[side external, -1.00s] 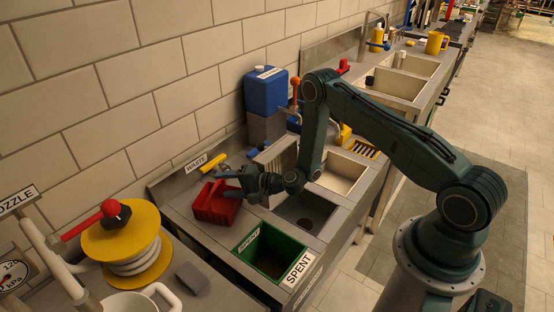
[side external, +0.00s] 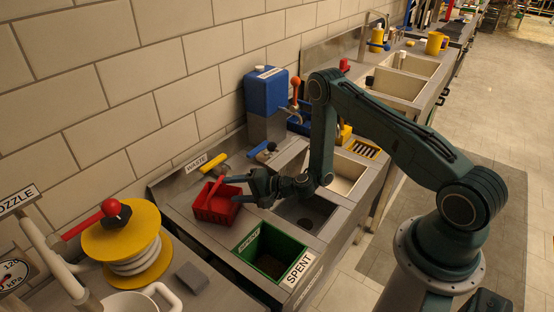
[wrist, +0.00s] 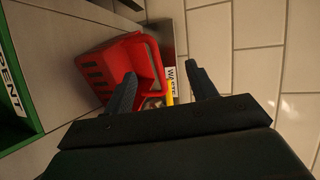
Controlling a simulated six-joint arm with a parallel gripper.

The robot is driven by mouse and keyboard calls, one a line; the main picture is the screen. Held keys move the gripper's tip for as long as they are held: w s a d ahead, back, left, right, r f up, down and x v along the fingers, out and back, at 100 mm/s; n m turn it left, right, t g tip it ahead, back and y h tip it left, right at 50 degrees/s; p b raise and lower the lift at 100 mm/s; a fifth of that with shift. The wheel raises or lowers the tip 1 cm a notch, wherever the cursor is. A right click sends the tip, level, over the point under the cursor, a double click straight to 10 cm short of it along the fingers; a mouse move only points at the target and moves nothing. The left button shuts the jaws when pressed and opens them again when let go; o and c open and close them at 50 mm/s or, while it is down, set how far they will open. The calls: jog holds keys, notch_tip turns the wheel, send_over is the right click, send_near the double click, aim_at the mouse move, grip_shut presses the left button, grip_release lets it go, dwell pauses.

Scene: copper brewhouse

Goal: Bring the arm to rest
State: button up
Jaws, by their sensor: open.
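My gripper (side external: 242,188) is open and empty. In the side external view it reaches left over the bench, just right of the red basket (side external: 213,207), with its fingers near the basket's right rim. Whether a finger touches the basket cannot be told. My arm is folded, with its elbow high above the sinks.
The green SPENT bin (side external: 268,251) is set in the bench in front of my gripper. A grey sink (side external: 303,213) lies beneath my wrist. A blue container (side external: 266,90) stands behind on a grey block. A yellow hose reel (side external: 120,240) is at left. The tiled wall (side external: 120,90) runs behind.

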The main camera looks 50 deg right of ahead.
jog(key=w+f+h, duration=0.1)
jog(key=w, duration=0.6)
jog(key=shift+w+a+t, duration=0.2)
jog(key=shift+a+t, duration=0.05)
jog(key=shift+t, duration=0.05)
jog(key=shift+s+a, duration=0.1)
jog(key=s+a+r+n+g, duration=0.2)
jog(key=s+r+n, duration=0.15)
jog(key=r, duration=0.55)
jog(key=s+a+r+n+g, duration=0.1)
jog(key=s+r+n+g, duration=0.2)
jog(key=s+r, duration=0.35)
jog(key=s+a+r+n+g, duration=0.2)
jog(key=s+r+n, duration=0.15)
jog(key=r, duration=0.65)
jog(key=s+d+r+n+h, duration=0.1)
jog(key=s+d+r, duration=0.3)
jog(key=s, duration=1)
jog(key=s+d+r+n+g+h, duration=0.1)
jog(key=s+d+r+h, duration=0.3)
jog(key=s, duration=1)
notch_tip(320, 180, up, 2)
jog(key=shift+s+d+r+n+h, duration=0.2)
jog(key=shift+d+n+h, duration=0.1)
jog(key=shift+n, duration=0.3)
